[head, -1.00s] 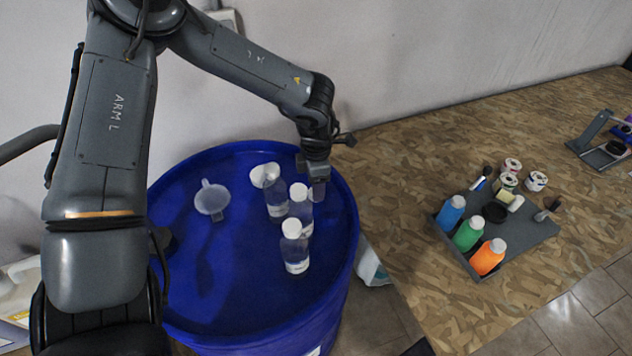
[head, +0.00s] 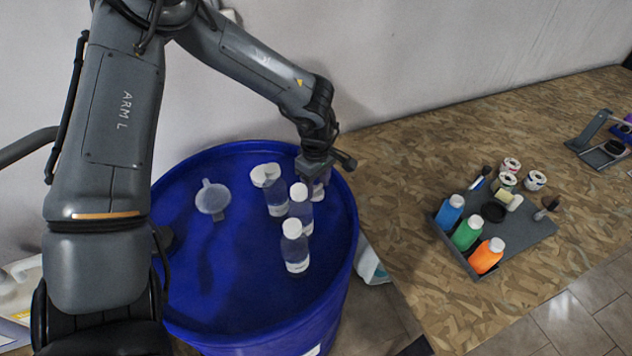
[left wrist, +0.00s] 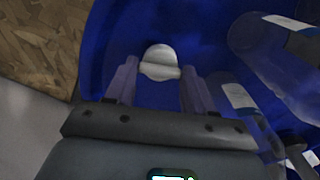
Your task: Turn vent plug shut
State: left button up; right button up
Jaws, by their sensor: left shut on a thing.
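The vent plug (left wrist: 160,62) is a pale wing-shaped piece on the blue drum top, between my fingertips in the left wrist view. My left gripper (left wrist: 155,78) is shut on it, one finger on each side. In the head view my left gripper (head: 318,188) points down near the right rim of the blue drum (head: 240,285), and the plug is mostly hidden there. How far the plug is turned cannot be told. My right gripper is not in view.
Several clear bottles with white caps, one of them here (head: 295,252), stand on the drum just left of my gripper. A translucent funnel-like piece (head: 213,199) lies farther left. A grey tray (head: 530,235) with colored bottles is on the wooden board at right.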

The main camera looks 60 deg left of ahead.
aim_at(316, 187)
pick_arm(q)
jog(key=m, duration=0.3)
jog(key=shift+d+m, duration=0.1)
jog(key=shift+m, duration=0.8)
jog(key=o, duration=1)
jog(key=shift+o, duration=0.2)
jog(key=shift+r, duration=0.55)
notch_tip(316, 187, up, 10)
jog(key=p, duration=0.2)
jog(key=shift+p, duration=0.3)
